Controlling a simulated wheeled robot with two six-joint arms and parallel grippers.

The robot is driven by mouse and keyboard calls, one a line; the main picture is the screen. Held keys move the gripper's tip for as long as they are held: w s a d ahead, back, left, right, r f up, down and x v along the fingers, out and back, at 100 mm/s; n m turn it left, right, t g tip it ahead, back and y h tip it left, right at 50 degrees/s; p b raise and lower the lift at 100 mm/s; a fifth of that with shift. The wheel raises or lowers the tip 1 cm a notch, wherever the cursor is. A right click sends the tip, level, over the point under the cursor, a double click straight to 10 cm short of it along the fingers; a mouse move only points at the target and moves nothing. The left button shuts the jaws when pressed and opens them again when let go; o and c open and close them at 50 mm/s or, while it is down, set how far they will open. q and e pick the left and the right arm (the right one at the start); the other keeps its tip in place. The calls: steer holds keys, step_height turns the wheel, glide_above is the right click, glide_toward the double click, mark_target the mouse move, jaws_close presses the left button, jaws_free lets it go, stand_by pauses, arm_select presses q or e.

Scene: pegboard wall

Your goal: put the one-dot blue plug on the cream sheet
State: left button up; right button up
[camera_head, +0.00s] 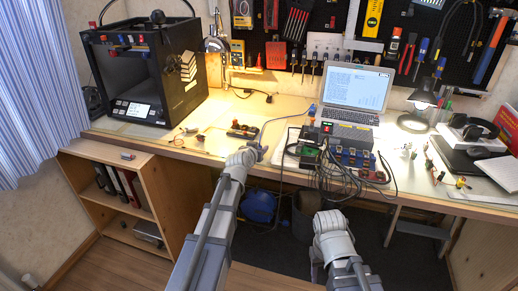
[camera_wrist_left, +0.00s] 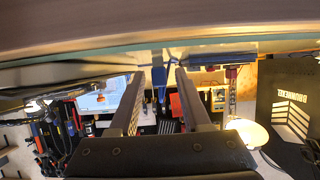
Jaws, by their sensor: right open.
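Several blue plugs sit in the power strip (camera_head: 352,157) near the table's front edge in the head view. Their dots are too small to read, so I cannot tell which has one dot. I cannot pick out the cream sheet with certainty on the pale table top. My left gripper (camera_head: 259,151) is at the table's front edge, left of the strip. In the left wrist view its fingers (camera_wrist_left: 160,74) stand apart, with a blue item (camera_wrist_left: 162,84) showing beyond the gap.
A black 3D printer (camera_head: 145,75) stands at the left. A laptop (camera_head: 355,92) stands behind the strip, and a lit lamp (camera_head: 418,116) is to its right. Dark cables (camera_head: 345,183) hang over the front edge.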

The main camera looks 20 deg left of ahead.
arm_select(q)
steer(key=shift+r, duration=0.1)
steer(key=shift+s+r+p, duration=0.15)
steer(key=shift+p, duration=0.15)
steer(key=p+v, duration=0.4)
steer(key=v, duration=0.8)
steer(key=s+d+f+m+g+h, duration=0.25)
steer(key=s+d+f+g, duration=0.6)
steer(key=d, duration=0.65)
steer(key=s+d+f+g+y, duration=0.1)
steer(key=s+f+g+y, duration=0.1)
steer(key=s, duration=0.6)
steer(key=s+d+f+g+y, duration=0.1)
steer(key=s+f+g+y, duration=0.1)
steer(key=s, duration=0.6)
steer(key=shift+s+f+m+g, duration=0.25)
steer(key=shift+f+m+g, duration=0.25)
steer(key=shift+g, duration=0.25)
